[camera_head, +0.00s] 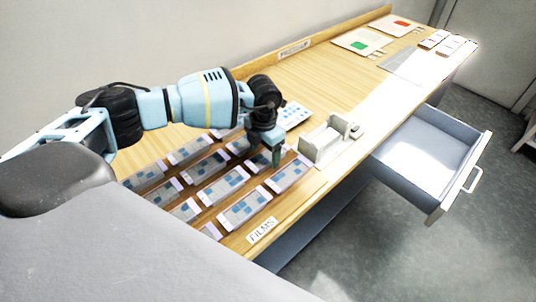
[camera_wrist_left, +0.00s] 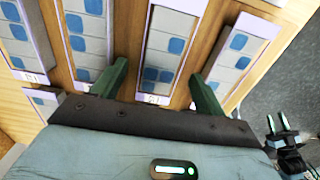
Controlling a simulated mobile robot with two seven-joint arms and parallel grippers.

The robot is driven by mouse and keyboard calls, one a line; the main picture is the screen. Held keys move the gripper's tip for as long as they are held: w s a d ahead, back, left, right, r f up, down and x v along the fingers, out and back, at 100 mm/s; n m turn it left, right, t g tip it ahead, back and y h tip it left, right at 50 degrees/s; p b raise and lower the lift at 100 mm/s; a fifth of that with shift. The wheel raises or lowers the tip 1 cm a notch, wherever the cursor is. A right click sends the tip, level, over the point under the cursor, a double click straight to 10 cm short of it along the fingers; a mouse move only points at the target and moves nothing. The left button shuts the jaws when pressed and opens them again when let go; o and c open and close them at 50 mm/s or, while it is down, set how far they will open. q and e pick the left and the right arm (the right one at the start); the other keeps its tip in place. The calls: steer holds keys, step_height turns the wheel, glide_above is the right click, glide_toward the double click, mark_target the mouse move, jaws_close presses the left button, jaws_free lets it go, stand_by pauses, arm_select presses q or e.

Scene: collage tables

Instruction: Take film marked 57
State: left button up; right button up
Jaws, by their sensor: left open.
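My left gripper (camera_head: 264,152) hangs low over the rows of films on the table. In the left wrist view its two green fingers (camera_wrist_left: 158,72) are apart, with nothing held between them. One film strip (camera_wrist_left: 165,45), pale with blue squares, lies between and beyond the fingers. Its small end label (camera_wrist_left: 152,99) is too blurred to read surely. Other films lie to its left (camera_wrist_left: 88,35) and right (camera_wrist_left: 237,50). In the head view, films (camera_head: 243,209) lie in rows, their numbers unreadable. A dark gripper with green tips, seemingly my right one (camera_wrist_left: 284,135), shows at the wrist view's right edge.
A "FILMS" label (camera_head: 262,230) lies at the table's front edge. A pale device (camera_head: 328,141) stands right of the films. A drawer (camera_head: 427,160) is pulled out at the right. Sheets with green and red patches (camera_head: 360,41) lie at the far end.

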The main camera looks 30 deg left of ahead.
mark_target(266, 158)
arm_select(q)
steer(key=c, duration=1)
steer(key=shift+c, duration=0.2)
steer(key=shift+r, duration=0.1)
steer(key=shift+r, duration=0.35)
steer(key=r, duration=0.2)
steer(key=shift+s+d+r, duration=0.1)
steer(key=shift+d+r, duration=0.25)
steer(key=shift+r, duration=0.05)
steer(key=s+d+r+b, duration=0.1)
steer(key=s+d, duration=0.3)
steer(key=d, duration=1)
steer(key=shift+s+d+r, duration=0.2)
steer(key=shift+d, duration=0.1)
